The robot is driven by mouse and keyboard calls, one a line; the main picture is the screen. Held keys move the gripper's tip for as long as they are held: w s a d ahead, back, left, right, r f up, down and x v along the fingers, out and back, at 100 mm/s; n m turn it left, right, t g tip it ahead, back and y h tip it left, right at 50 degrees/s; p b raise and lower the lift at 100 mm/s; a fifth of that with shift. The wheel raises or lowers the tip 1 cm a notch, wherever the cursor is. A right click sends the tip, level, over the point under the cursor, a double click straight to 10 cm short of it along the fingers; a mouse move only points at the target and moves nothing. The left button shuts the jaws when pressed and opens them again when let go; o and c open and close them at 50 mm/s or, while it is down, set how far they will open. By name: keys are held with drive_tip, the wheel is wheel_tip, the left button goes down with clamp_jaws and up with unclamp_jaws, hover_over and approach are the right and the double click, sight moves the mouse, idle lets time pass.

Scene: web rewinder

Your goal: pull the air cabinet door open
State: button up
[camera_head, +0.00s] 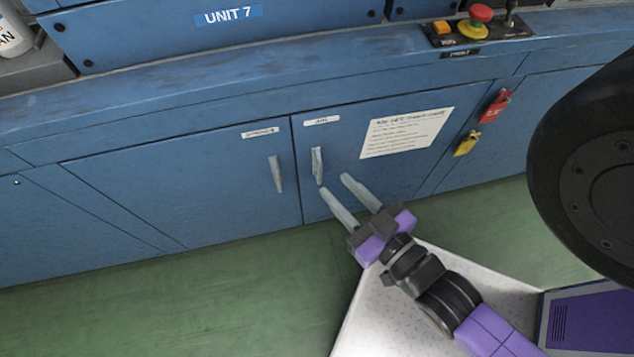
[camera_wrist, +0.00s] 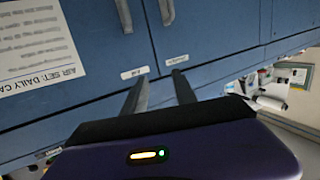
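The air cabinet door (camera_head: 345,190) is a blue panel that looks shut, with an AIR label and a paper sheet on it. Its upright grey handle (camera_head: 317,166) is near the door's left edge; it also shows at the top of the wrist view (camera_wrist: 123,15). My gripper (camera_head: 334,184) is open, its two pale fingers apart and nothing seen between them. In the head view the fingertips are just below and right of the handle. In the wrist view (camera_wrist: 160,76) they appear apart from it.
The neighbouring left door (camera_head: 180,185) has a similar handle (camera_head: 276,174) close by. A red tag (camera_head: 495,107) and a yellow tag (camera_head: 467,143) hang right of the air door. A control panel with a red button (camera_head: 480,14) is above. Green floor (camera_head: 200,310) lies clear in front.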

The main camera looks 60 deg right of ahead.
sight(321, 176)
drive_tip(key=w+d+f+m+h+b, duration=0.1)
drive_tip(key=d+f+h+b, duration=0.1)
drive_tip(key=f+b, duration=0.45)
drive_tip(key=w+d+f+m+h+b, duration=0.2)
drive_tip(key=d+f+b, duration=0.15)
drive_tip(key=f, duration=0.65)
drive_tip(key=shift+g, duration=0.4)
drive_tip(key=shift+r+b+x, duration=0.15)
drive_tip(key=shift+b+x, duration=0.45)
drive_tip(key=shift+x, duration=1.15)
drive_tip(key=shift+r+b+x, duration=0.2)
drive_tip(key=shift+b+x, duration=0.4)
drive_tip(key=shift+x, duration=1.2)
drive_tip(key=shift+w+a, duration=0.15)
drive_tip(key=shift+a, duration=0.05)
clamp_jaws()
